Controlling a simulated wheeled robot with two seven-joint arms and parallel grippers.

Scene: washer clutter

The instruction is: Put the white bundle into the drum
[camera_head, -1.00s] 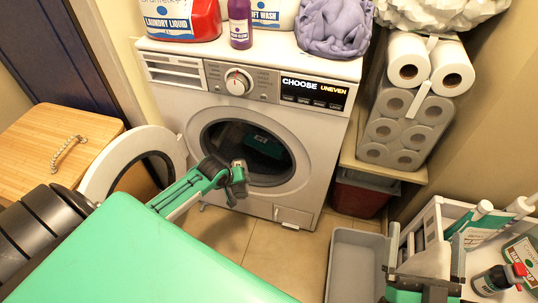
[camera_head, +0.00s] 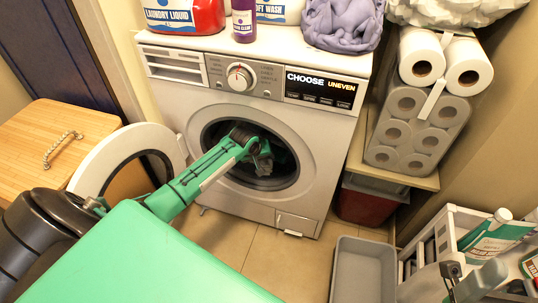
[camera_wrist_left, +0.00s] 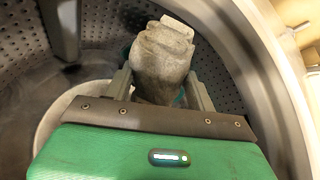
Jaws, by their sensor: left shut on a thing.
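The washer's drum (camera_wrist_left: 25,50) shows its perforated grey metal wall in the left wrist view. The washer (camera_head: 215,105) stands with its round door (camera_head: 95,165) swung open to the left. My left gripper (camera_head: 262,160) reaches into the drum opening. In the left wrist view it is shut on the white bundle (camera_wrist_left: 162,60), which looks greyish in the shade and sits between the two fingers inside the drum. The bundle is hard to make out in the head view. My right gripper (camera_head: 468,280) shows partly at the bottom right; its jaws are unclear.
On the washer top stand a red detergent jug (camera_head: 185,14), a purple bottle (camera_head: 243,20) and a lilac cloth heap (camera_head: 343,22). Paper rolls (camera_head: 415,130) are stacked right. A grey bin (camera_head: 360,270) and white caddy (camera_head: 425,240) stand lower right. Teal material (camera_wrist_left: 180,97) shows behind the bundle.

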